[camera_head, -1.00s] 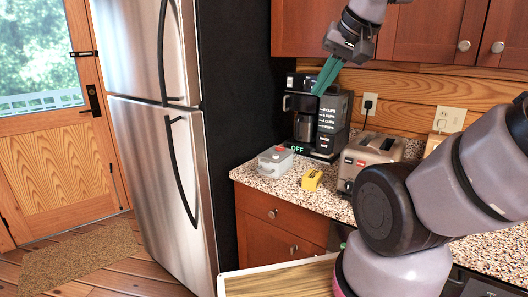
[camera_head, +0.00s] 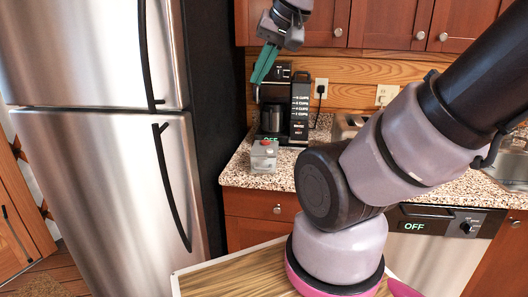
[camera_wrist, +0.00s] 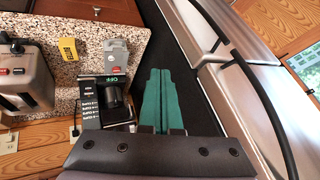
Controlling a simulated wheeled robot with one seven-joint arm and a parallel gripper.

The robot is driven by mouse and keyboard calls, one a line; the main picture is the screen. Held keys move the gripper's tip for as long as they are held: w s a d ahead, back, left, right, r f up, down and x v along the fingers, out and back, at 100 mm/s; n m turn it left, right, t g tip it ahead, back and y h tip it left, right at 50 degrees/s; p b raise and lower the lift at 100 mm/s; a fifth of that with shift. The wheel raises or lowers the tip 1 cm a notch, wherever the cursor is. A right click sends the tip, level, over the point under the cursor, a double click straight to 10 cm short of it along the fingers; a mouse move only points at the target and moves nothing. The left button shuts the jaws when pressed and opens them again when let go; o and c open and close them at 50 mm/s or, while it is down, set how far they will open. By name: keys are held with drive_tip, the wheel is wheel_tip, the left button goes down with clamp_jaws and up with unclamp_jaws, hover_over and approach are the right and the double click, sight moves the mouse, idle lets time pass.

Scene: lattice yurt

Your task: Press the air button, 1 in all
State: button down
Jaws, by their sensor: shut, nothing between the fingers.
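A small grey box (camera_head: 263,160) with a red button (camera_head: 267,143) on top sits on the speckled counter in front of the coffee maker. It also shows in the wrist view (camera_wrist: 116,54). No label on it is legible, so I cannot tell for sure that this is the air button. My gripper (camera_head: 262,80) is shut and empty, its green fingers pointing down, above and behind the box, next to the coffee maker. In the wrist view the fingers (camera_wrist: 160,75) lie together, to the right of the box and coffee maker.
The coffee maker (camera_head: 299,108) shows OFF. A toaster (camera_wrist: 22,82) and a yellow object (camera_wrist: 68,48) stand on the counter (camera_head: 240,172); my arm hides much of that area in the head view. A steel fridge (camera_head: 90,190) stands left. A dishwasher (camera_head: 435,250) is at right.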

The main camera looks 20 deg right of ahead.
drive_tip(key=m+y, duration=0.4)
drive_tip(key=m, duration=1.1)
hover_over(273, 150)
wheel_tip(273, 150, down, 19)
drive_tip(key=shift+s, duration=0.15)
drive_tip(key=shift+f, duration=0.15)
drive_tip(key=shift+f, duration=4.3)
drive_tip(key=shift+f, duration=0.1)
drive_tip(key=shift+f, duration=0.3)
